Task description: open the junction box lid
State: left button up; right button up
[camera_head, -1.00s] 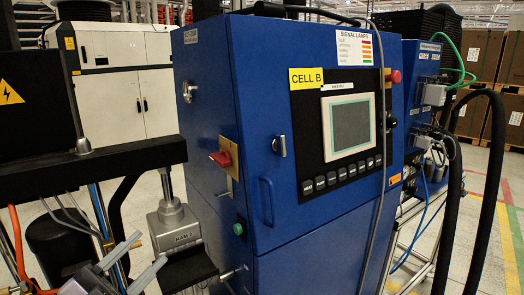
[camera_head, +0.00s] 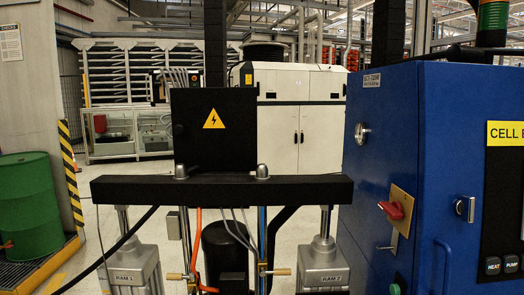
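The junction box (camera_head: 214,142) is a black box with a yellow lightning-bolt triangle on its front. It stands behind a black crossbeam (camera_head: 222,189), left of the middle in the head view. Its front face, which looks like the lid (camera_head: 236,104), appears shut and flat towards me. A latch or hinge is too dark to make out. Grey cables enter near its top left. Neither of my grippers is in view.
Two grey rams, RAM 1 (camera_head: 129,271) and RAM 2 (camera_head: 324,265), carry the crossbeam. A blue cabinet (camera_head: 396,140) with a red switch (camera_head: 391,210) stands close on the right. A green drum (camera_head: 28,207) stands at the left, with open floor between.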

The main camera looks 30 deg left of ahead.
aim_at(214, 129)
jog(key=u, duration=1.25)
